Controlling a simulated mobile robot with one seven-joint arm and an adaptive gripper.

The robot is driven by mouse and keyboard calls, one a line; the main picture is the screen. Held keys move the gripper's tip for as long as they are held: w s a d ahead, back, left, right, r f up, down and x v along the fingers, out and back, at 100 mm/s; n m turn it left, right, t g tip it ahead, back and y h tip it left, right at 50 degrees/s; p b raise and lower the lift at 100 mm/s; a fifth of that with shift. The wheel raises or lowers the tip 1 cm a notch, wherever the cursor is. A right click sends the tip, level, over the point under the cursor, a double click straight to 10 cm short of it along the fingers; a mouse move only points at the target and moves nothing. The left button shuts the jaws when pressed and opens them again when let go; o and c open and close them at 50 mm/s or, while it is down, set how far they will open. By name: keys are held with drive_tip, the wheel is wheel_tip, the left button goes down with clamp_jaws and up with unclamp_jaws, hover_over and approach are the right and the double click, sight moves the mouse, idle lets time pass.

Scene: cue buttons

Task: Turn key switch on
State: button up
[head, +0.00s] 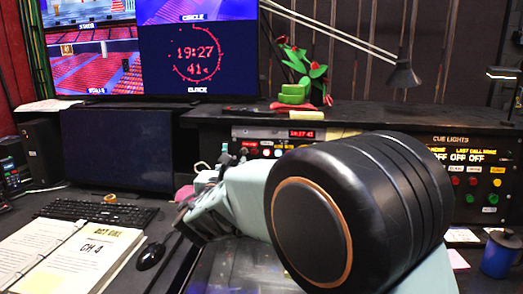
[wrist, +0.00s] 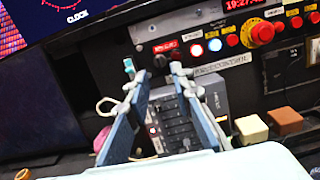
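A control panel (wrist: 205,42) fills the top of the wrist view. A black round switch (wrist: 165,47) beside a red label is on its left part; it looks like the key switch, but I cannot make out a key or its position. My gripper (wrist: 158,74) is open and empty, its two fingers apart, pointing at the panel with the tips just below this switch in the picture. A small teal piece (wrist: 128,66) shows by the left fingertip.
Lit white and blue buttons, red buttons and a large red mushroom button (wrist: 261,33) line the panel to the right. A grey box (wrist: 172,125) with dark keys shows between my fingers. A keyboard (head: 98,211), mouse (head: 151,256), open binder (head: 75,257) and blue cup (head: 501,254) are on the desk.

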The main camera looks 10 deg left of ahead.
sight(242, 151)
drive_tip(key=shift+n, duration=0.3)
drive_tip(key=w, duration=0.7)
drive_tip(key=w+a+p, duration=0.1)
drive_tip(key=w, duration=0.3)
drive_tip(key=shift+f, duration=0.25)
clamp_jaws()
